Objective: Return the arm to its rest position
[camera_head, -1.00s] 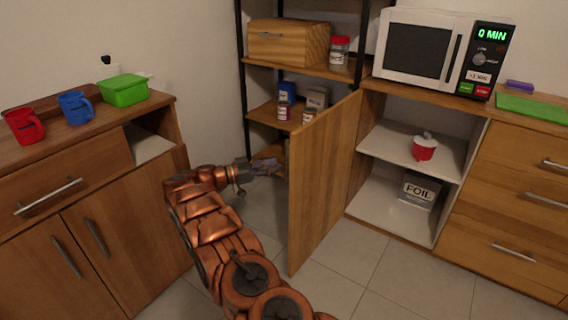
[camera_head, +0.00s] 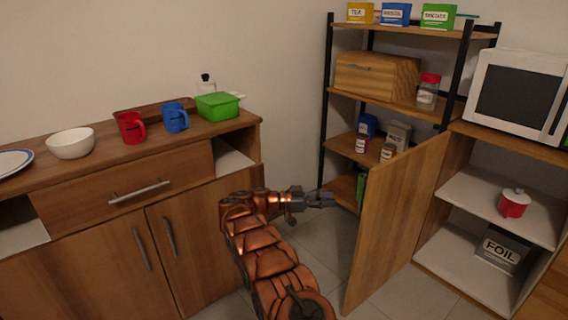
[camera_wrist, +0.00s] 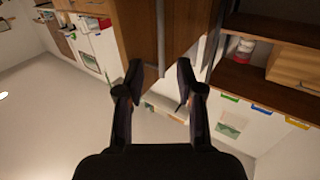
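My arm reaches up from the bottom of the head view, and my gripper (camera_head: 322,199) is at its end, between the left counter and the open cabinet door. In the wrist view my gripper (camera_wrist: 160,76) has its two fingers spread apart, with nothing held between them. The gripper is near the lowest part of the shelf rack in the head view. I cannot tell whether it touches anything.
The open wooden door (camera_head: 398,222) stands right of my gripper. The shelf rack (camera_head: 325,115) with spice jars and boxes is behind. The left counter (camera_head: 262,122) carries mugs, a bowl and a green box (camera_head: 217,105). Floor shows between.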

